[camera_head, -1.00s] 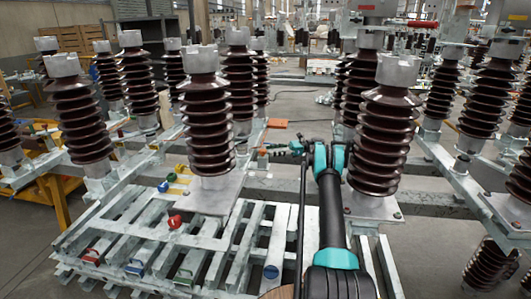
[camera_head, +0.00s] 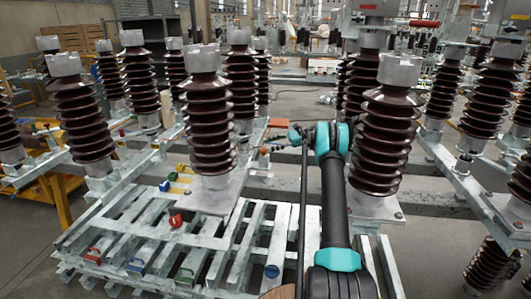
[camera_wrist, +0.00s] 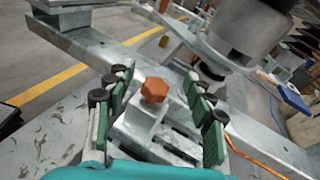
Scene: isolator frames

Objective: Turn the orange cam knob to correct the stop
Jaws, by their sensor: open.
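The orange cam knob (camera_wrist: 154,90) is in the middle of the wrist view, faceted, on top of a pale grey metal block (camera_wrist: 140,118). My gripper (camera_wrist: 159,80) is open, with a green-padded finger on each side of the knob. Gaps show between the pads and the knob, and nothing is held. In the head view my gripper (camera_head: 296,137) is small and far out, left of my arm's teal joint. A small orange spot (camera_head: 264,151) shows below left of it; I cannot tell there if it is the knob. The stop cannot be made out.
Brown ribbed insulators (camera_head: 208,125) and (camera_head: 384,140) stand on either side of my arm. In the wrist view, a large grey cylindrical base (camera_wrist: 245,30) rises close at the upper right. Galvanized rails (camera_head: 245,235) run below. An orange cable (camera_wrist: 255,160) lies at the lower right.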

